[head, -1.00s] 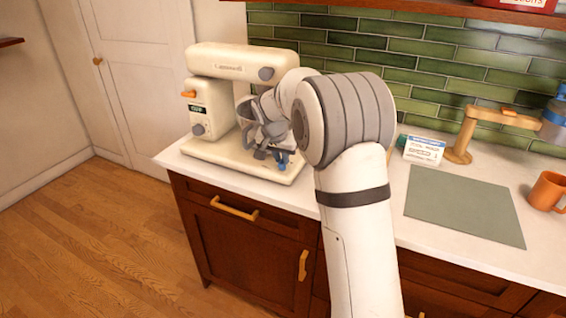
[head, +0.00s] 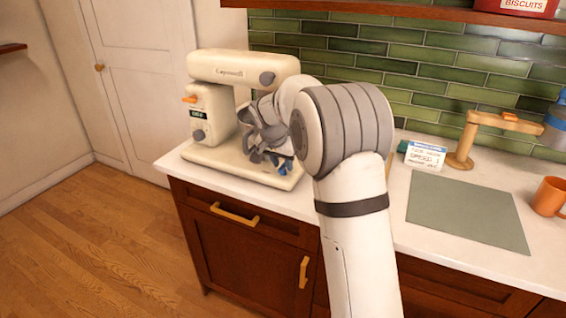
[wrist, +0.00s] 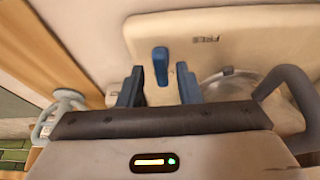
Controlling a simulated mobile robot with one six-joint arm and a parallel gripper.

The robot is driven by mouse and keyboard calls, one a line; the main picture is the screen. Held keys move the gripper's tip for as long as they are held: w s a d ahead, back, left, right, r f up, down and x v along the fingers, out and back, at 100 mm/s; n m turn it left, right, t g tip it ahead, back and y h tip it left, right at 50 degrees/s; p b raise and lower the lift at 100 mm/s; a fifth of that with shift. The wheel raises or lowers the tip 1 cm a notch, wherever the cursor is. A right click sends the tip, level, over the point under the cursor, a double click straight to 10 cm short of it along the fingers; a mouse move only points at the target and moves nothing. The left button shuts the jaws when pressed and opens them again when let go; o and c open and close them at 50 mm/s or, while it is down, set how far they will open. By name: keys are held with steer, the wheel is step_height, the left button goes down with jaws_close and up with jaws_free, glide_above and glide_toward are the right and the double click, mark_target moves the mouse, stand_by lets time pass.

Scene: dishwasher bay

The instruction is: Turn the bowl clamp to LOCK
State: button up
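The cream stand mixer (head: 245,66) stands on the counter at the left in the head view. The blue bowl clamp lever (wrist: 160,66) stands up from the mixer's base (wrist: 245,35) in the wrist view. My gripper (wrist: 160,86) is open, with one dark blue finger on each side of the lever and gaps visible on both sides. In the head view my gripper (head: 270,163) is low over the mixer base and hides the clamp area.
A labelled card (head: 426,155), a wooden stand (head: 462,150), a grey-green mat (head: 465,210) and an orange mug (head: 549,196) are to the right on the counter. The mixer's column and overhanging head are close to my gripper. The counter's front edge is near.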

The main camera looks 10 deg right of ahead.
steer(key=shift+o, duration=0.2)
steer(key=v, duration=0.7)
steer(key=shift+r, duration=0.35)
steer(key=shift+s+a, duration=0.15)
steer(key=s+d+f+n+y, duration=0.1)
steer(key=s+f+n, duration=0.1)
steer(key=s, duration=1.5)
steer(key=s+d+f+n+g+y, duration=0.1)
steer(key=s+n, duration=0.4)
steer(key=s, duration=1.3)
step_height(320, 180, down, 2)
steer(key=shift+s+d+f+y, duration=0.25)
steer(key=shift+s+d+y, duration=0.05)
steer(key=shift+d, duration=0.15)
